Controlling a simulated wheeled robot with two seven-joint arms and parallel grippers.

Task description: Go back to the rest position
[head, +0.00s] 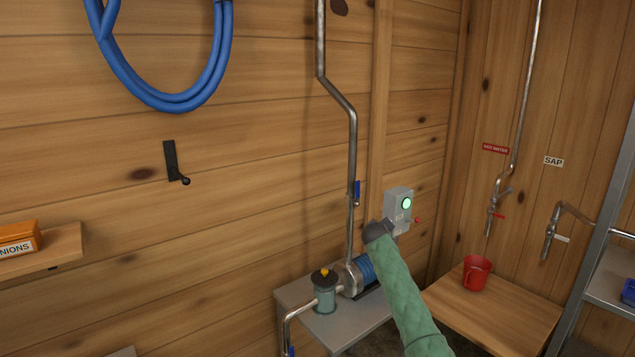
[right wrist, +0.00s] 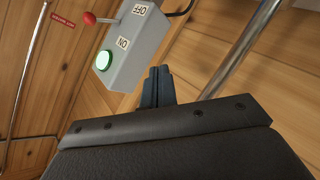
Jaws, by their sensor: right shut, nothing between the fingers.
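My right arm, in a green quilted sleeve, reaches up from the bottom of the head view. Its dark right gripper (head: 378,231) is just left of and below a grey switch box (head: 398,208) on the wall. In the right wrist view the two fingers of the right gripper (right wrist: 157,77) are shut together and empty, close to the box (right wrist: 135,55). I cannot tell whether they touch it. The box has a lit green lamp (right wrist: 103,61), ON and OFF labels and a red-knobbed lever (right wrist: 89,18). My left gripper is not in view.
Below my right gripper, a pump (head: 354,278) and a filter jar (head: 325,291) stand on a grey shelf (head: 350,326). A steel pipe (head: 352,150) rises beside them. A red mug (head: 476,273) stands on a wooden table (head: 500,315) to the right. A blue hose (head: 150,95) hangs upper left.

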